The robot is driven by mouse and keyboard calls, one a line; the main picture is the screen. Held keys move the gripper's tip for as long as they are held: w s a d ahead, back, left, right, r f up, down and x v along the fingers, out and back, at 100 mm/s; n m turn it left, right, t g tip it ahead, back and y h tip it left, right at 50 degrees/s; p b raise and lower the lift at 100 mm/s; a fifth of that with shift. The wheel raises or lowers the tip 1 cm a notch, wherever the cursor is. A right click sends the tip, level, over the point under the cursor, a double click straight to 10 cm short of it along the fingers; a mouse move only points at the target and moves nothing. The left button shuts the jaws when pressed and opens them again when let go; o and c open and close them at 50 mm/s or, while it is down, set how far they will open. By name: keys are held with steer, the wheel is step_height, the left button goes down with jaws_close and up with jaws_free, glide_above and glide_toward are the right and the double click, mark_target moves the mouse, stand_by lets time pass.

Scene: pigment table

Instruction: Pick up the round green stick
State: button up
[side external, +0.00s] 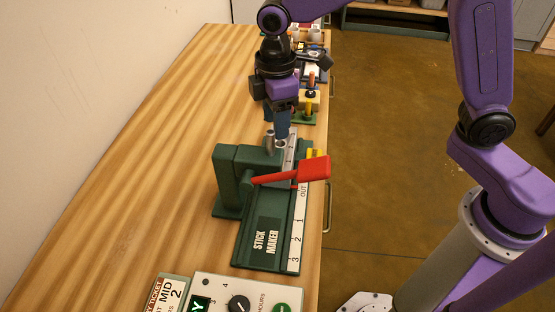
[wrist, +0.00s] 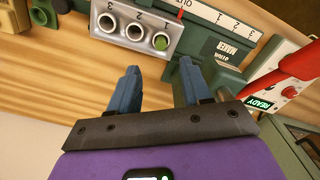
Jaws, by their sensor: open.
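The round green stick (wrist: 161,42) shows as a green end inside the hole by the number 1 of a grey metal block (wrist: 132,48) in the wrist view. The other two holes look dark. The block belongs to the green stick maker (side external: 268,225) on the table. In the side view I cannot make out the stick. My gripper (wrist: 157,85) is open and empty, its two blue fingers apart, with the block and stick beyond the tips. In the side view my gripper (side external: 282,136) points down just above the machine's far end, close to the metal tubes.
A red lever (side external: 312,168) sticks out over the machine's right side. A white panel (wrist: 270,100) with a READY display shows at the right in the wrist view. A control box (side external: 245,293) stands near. Small items crowd the table's far end. The wooden table (side external: 120,180) is clear at left.

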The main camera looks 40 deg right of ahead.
steer(key=shift+s+f, duration=0.1)
steer(key=shift+f, duration=3.45)
jaws_close()
